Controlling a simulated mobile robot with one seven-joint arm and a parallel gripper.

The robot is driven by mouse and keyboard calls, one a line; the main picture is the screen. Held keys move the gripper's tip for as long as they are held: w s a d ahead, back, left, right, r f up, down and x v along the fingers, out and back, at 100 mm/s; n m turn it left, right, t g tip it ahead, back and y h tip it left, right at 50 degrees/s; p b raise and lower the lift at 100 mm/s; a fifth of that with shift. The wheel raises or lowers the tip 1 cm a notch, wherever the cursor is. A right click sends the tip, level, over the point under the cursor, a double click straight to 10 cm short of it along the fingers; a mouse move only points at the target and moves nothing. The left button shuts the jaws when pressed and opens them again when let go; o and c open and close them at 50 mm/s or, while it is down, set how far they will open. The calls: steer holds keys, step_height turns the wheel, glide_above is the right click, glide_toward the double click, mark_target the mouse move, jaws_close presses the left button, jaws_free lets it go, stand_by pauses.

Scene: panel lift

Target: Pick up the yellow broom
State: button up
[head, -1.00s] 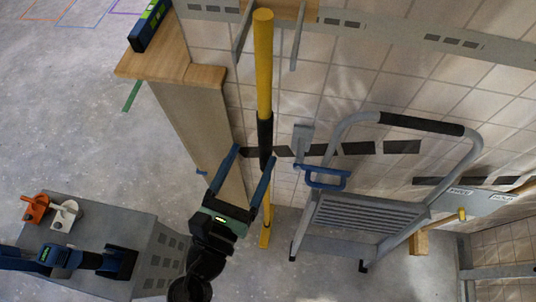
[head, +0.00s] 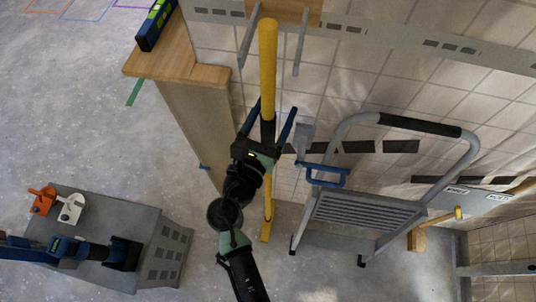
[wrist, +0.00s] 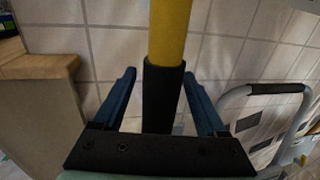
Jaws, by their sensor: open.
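The yellow broom (head: 268,65) stands upright against the tiled wall, with a black grip section partway down its handle. Its yellow lower part (head: 266,230) reaches down near the floor. My gripper (head: 271,112) is open, with one blue finger on each side of the black section. In the wrist view, the yellow handle (wrist: 169,35) runs down into the black grip (wrist: 160,95), which sits between my two open fingers (wrist: 161,88) with a gap on both sides. My gripper hides part of the handle below the grip.
A wooden-topped ledge (head: 180,65) with a level (head: 157,25) on it stands left of the broom. A grey step ladder (head: 365,205) with a blue clamp (head: 322,176) stands close on the right. Wall hooks flank the broom's top. A grey box (head: 165,240) is at lower left.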

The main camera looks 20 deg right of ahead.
jaws_close()
steer(key=shift+r, duration=0.1)
stand_by(0.4)
